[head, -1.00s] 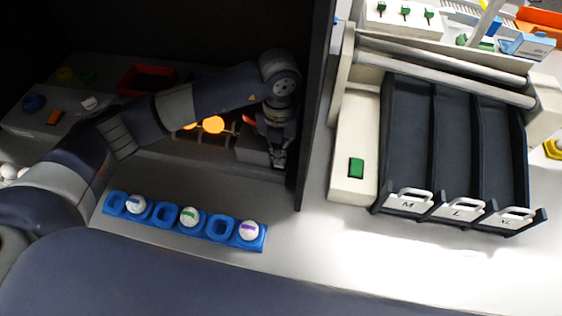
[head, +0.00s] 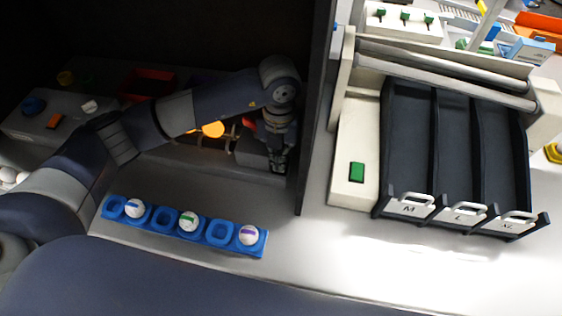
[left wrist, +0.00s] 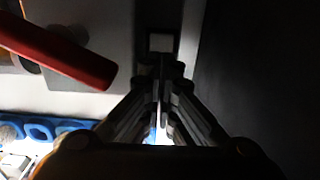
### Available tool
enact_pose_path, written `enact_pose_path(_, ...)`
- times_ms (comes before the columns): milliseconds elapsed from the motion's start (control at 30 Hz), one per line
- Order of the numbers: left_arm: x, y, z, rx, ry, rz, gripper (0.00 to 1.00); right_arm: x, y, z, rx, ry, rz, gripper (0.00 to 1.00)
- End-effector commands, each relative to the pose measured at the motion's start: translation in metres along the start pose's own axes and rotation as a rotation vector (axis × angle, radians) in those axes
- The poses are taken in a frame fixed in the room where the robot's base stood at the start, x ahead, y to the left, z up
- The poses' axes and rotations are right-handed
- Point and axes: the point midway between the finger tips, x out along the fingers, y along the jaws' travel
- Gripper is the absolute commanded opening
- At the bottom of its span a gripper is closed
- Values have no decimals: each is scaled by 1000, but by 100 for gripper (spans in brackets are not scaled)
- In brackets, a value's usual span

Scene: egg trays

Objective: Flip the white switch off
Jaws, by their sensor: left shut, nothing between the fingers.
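A small pale square in a dark frame (left wrist: 161,42), which looks like the white switch, shows in the left wrist view just beyond my fingertips. My left gripper (head: 278,164) is at the right end of the dark booth, close to its side wall. Its fingers are shut and empty; they also show in the left wrist view (left wrist: 160,75). The fingertips are very near the square, but I cannot tell whether they touch it. In the head view the gripper and the shade hide the square. My right gripper is not in view.
A dark wall (head: 314,110) stands just right of my gripper. A blue egg tray (head: 165,219) with white eggs lies in front. A red bar (left wrist: 60,52) crosses the left wrist view's upper left. Right of the wall are a green button (head: 356,172) and black lanes (head: 408,130).

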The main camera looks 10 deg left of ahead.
Motion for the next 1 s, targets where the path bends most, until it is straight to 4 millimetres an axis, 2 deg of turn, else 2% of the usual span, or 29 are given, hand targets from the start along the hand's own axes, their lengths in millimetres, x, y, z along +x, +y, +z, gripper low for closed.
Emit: enact_pose_path(1000, 8, 0, 0, 0, 0, 0, 0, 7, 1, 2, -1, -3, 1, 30)
